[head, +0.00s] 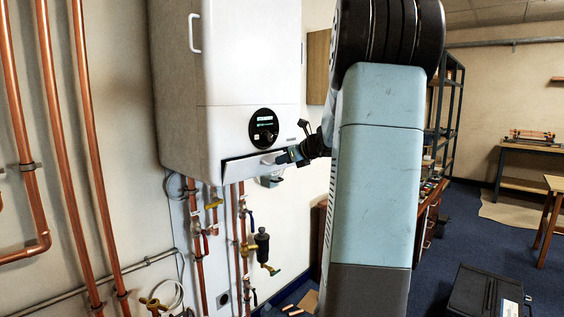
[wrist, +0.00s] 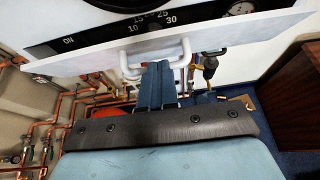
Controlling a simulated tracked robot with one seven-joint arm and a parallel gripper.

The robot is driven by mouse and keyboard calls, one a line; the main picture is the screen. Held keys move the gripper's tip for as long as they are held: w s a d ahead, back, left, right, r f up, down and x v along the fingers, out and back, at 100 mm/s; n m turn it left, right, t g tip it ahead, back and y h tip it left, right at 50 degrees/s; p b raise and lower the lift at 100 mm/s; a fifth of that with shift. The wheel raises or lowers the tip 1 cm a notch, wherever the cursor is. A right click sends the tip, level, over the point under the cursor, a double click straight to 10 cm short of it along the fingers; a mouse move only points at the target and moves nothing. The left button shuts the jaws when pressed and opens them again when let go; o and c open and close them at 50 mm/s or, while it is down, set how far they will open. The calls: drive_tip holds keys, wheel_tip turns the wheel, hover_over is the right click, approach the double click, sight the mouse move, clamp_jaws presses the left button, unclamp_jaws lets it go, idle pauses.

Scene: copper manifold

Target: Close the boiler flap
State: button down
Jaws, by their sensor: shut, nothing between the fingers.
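The white boiler (head: 225,75) hangs on the wall in the head view. Its flap (head: 240,171) at the lower front is tilted partly open, with a dark gap along its top edge. In the wrist view the flap (wrist: 85,63) shows as a white strip, with a dark control strip (wrist: 95,38) marked "ON" and numbers exposed above it. A white U-shaped handle (wrist: 126,62) stands on the flap. My gripper (head: 283,159) is at the flap's right part. In the wrist view its shut fingers (wrist: 158,68) lie within the handle's span; I cannot tell whether they touch it.
Copper pipes (head: 57,150) run up the wall at left. Valves and pipes, including a dark cylindrical fitting (head: 262,246), hang below the boiler. A wooden cabinet (head: 428,220) and a shelf rack (head: 455,95) stand behind my arm. A dark case (head: 480,292) sits on the blue floor at right.

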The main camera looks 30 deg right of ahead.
drive_tip(key=shift+w+a+r, duration=0.1)
drive_tip(key=shift+w+a, duration=0.15)
drive_tip(key=shift+a, duration=0.05)
idle(1.2)
